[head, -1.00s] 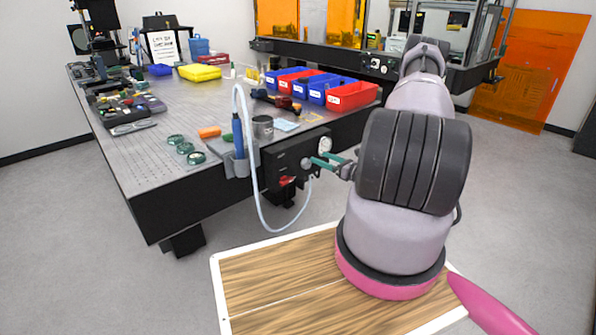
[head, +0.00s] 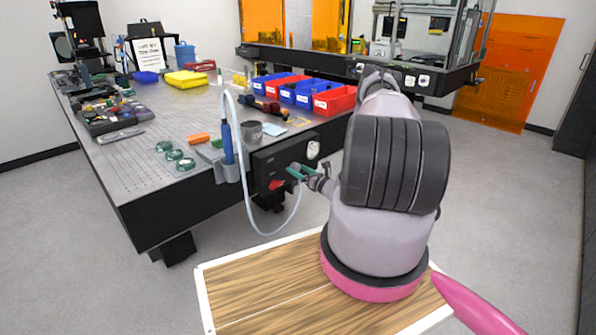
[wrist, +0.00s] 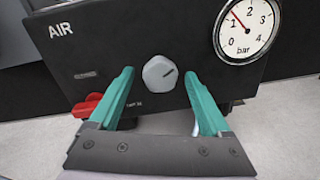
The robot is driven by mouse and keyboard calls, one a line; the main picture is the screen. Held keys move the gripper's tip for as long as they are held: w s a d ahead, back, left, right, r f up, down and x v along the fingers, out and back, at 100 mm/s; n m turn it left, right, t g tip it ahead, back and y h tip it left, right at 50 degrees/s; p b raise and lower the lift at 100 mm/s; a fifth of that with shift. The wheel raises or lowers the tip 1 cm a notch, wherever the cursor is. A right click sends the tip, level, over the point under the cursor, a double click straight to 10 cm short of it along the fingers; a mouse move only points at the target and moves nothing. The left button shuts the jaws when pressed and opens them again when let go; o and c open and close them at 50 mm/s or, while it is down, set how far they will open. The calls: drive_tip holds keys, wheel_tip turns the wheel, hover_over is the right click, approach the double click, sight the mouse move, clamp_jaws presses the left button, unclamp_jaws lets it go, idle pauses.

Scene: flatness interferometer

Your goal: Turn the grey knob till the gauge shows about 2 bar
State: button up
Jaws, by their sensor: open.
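My gripper (wrist: 159,76) is open, with one green finger at each side of the knob and a visible gap to each. I cannot tell how far the tips are from the panel. The round white gauge (wrist: 245,28) is at the panel's upper right; its red needle points up-left, near the 1. In the head view the gauge (head: 313,149) shows, and my green fingers (head: 298,172) cover the knob.
A red valve handle (wrist: 87,105) is low on the panel, near my left finger. A pale hose (head: 247,190) loops from the holder with the blue tool (head: 227,143), left of the panel. The perforated table (head: 140,200) holds trays and bins. Floor in front is clear.

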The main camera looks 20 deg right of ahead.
drive_tip(key=shift+w+a, duration=0.1)
drive_tip(key=shift+w, duration=0.25)
clamp_jaws()
drive_tip(key=shift+m, duration=0.5)
unclamp_jaws()
drive_tip(key=shift+s, duration=0.1)
